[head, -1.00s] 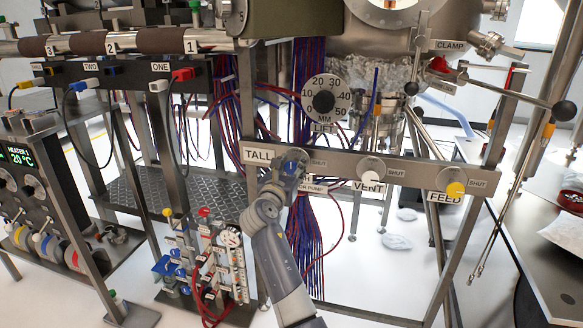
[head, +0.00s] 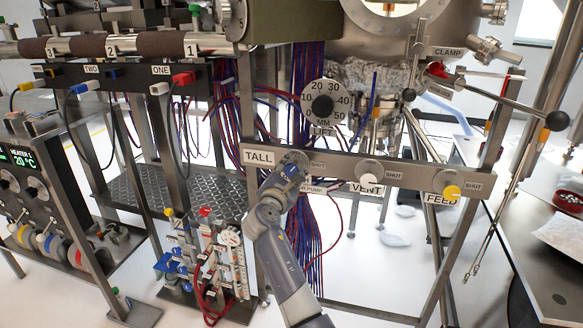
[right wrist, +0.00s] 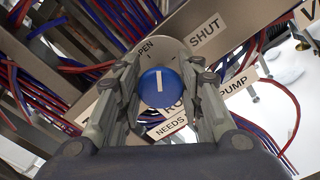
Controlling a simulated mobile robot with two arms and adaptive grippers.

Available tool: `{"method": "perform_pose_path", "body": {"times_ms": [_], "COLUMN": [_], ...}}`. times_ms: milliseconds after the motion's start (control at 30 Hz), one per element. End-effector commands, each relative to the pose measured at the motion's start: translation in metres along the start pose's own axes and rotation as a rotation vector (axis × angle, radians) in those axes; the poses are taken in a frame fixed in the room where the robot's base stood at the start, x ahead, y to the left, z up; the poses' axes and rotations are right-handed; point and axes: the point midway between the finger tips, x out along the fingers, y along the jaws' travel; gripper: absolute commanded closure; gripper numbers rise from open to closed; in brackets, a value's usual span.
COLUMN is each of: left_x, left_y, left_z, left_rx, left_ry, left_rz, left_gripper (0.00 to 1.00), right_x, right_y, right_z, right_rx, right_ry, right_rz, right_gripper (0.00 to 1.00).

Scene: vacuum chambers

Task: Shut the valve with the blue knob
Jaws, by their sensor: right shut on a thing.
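The blue knob (right wrist: 159,88) of the valve sits on a round plate (right wrist: 172,50) marked OPEN and SHUT in the right wrist view. Its white line stands upright in that view, between the two words. My right gripper (right wrist: 158,92) is shut on the blue knob, one finger on each side. In the head view my right gripper (head: 289,170) is at the left end of the metal rail, by the TALL label (head: 259,157), and largely hides the knob. My left gripper is not in view.
On the same rail are the VENT knob (head: 367,171), white, and the FEED knob (head: 452,191), yellow. Red and blue cables (head: 305,235) hang behind the rail. A small manifold (head: 220,262) with red tubes stands left of my right arm. A table (head: 545,240) is at right.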

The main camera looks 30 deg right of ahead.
Motion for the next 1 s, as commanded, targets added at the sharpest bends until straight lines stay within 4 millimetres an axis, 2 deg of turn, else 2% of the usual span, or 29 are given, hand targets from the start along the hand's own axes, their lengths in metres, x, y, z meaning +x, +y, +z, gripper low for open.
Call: {"method": "perform_pose_path", "body": {"times_ms": [367,833,867,1000], "left_x": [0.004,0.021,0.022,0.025], "left_y": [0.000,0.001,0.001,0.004], "left_z": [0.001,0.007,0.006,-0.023], "left_rx": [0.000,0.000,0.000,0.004], "left_ry": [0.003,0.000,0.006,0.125], "left_rz": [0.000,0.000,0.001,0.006], "left_gripper": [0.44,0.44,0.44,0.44], "right_x": [0.000,0.000,0.000,0.000], "right_y": [-0.003,-0.005,-0.005,-0.005], "right_z": [-0.002,-0.004,-0.004,-0.004], "right_rx": [0.357,0.759,0.778,0.852], "right_ry": [0.001,0.002,0.002,0.001], "right_rz": [-0.002,-0.003,-0.003,-0.003], "right_gripper": [0.89,0.89,0.89,0.89]}}
